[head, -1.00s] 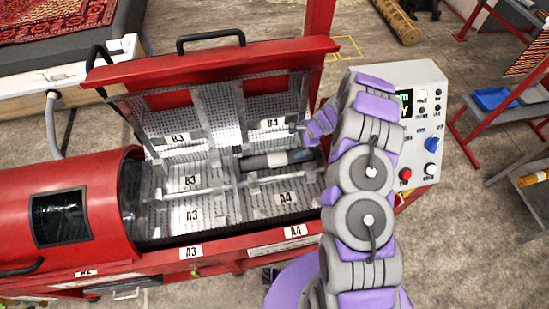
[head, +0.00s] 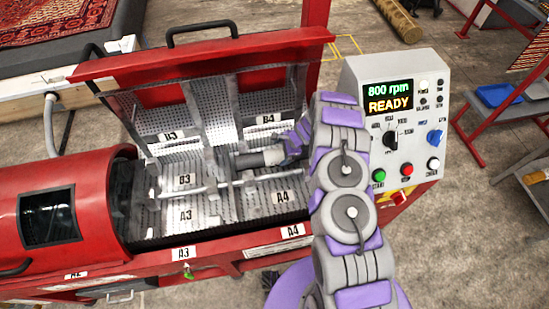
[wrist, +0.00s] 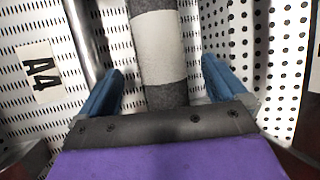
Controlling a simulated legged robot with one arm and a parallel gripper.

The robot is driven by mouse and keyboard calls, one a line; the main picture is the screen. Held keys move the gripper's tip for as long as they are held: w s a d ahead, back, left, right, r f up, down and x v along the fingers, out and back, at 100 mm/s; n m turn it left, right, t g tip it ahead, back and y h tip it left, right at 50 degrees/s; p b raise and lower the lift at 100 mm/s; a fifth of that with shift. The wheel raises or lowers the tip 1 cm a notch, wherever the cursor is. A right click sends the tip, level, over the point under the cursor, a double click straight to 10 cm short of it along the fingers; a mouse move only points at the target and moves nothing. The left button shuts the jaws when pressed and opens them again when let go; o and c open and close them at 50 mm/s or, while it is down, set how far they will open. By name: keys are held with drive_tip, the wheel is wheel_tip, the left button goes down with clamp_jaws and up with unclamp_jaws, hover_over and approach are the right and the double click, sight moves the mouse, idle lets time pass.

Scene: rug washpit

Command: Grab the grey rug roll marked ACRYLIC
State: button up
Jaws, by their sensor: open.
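A grey rug roll (head: 246,160) lies in the open red machine, in the compartment behind the A4 plate, near the B4 label. In the wrist view the roll (wrist: 165,96) is dark grey with a plain pale band; I cannot read any ACRYLIC marking. My gripper (head: 284,150) is at the roll's right end in the head view and hides part of it. In the wrist view my gripper (wrist: 161,72) is open, with one blue finger on each side of the roll and gaps between. The roll is not gripped.
Perforated metal walls and bars surround the roll; the A4 plate (head: 284,197) is in front. The raised red lid (head: 205,55) stands behind. A control panel (head: 400,120) reading "800 rpm READY" is to the right.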

sight(276, 154)
drive_tip(key=x, duration=0.3)
drive_tip(key=b+x, duration=0.1)
drive_tip(key=x, duration=0.2)
drive_tip(key=shift+a+r, duration=0.2)
drive_tip(key=shift+a, duration=0.2)
drive_tip(key=shift+d+r, duration=0.1)
drive_tip(key=shift+d, duration=0.25)
drive_tip(key=c, duration=1.6)
drive_tip(key=shift+r, duration=0.2)
